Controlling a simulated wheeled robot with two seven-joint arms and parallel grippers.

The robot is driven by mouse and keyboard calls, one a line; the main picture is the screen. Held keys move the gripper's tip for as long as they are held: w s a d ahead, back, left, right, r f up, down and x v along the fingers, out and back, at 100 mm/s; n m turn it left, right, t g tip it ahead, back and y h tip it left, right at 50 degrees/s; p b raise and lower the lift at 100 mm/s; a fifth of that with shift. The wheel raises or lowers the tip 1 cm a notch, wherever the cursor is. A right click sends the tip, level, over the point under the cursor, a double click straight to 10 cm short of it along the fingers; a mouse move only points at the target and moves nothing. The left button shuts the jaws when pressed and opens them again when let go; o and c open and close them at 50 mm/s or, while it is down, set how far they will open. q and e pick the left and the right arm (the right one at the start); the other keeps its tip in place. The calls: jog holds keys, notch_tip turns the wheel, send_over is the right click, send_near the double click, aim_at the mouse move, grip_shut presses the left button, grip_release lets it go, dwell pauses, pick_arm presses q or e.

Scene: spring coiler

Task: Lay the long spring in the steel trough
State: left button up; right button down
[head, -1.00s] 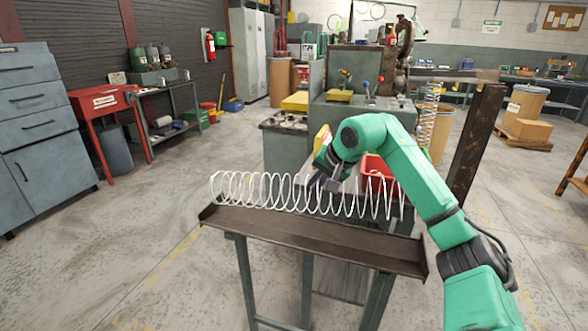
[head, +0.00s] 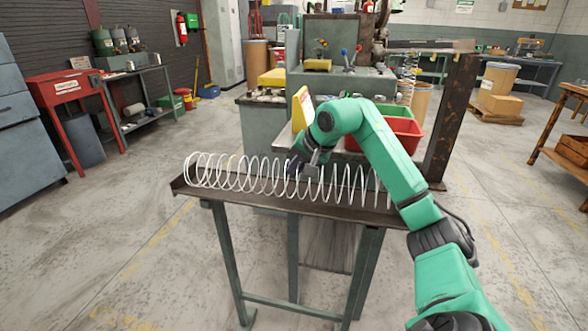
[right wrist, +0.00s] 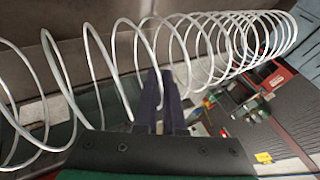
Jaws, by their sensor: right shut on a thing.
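The long spring (head: 235,172) is a white, wide-coiled wire spring, stretched roughly level from left to right in the head view. In the right wrist view the fingers (right wrist: 160,98) are close together among the coils (right wrist: 205,45). The steel trough (head: 270,207) is a long, dark brown channel on a green stand. The spring's lower coils overlap the trough; I cannot tell whether they touch its floor. My arm hides the trough's right end. My left gripper is out of view.
Behind the trough stand a red bin (head: 398,133), a yellow panel (head: 302,108) and the grey-green coiler machine (head: 340,88). A dark steel post (head: 450,120) rises at the right. The floor left of the stand is clear.

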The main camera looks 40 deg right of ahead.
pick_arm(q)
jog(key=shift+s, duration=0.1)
pick_arm(e)
jog(key=c, duration=0.9)
grip_release()
jog(key=v, duration=1.4)
jog(key=shift+s+a+r, duration=0.1)
jog(key=shift+s+r, duration=0.05)
jog(key=shift+r, duration=0.1)
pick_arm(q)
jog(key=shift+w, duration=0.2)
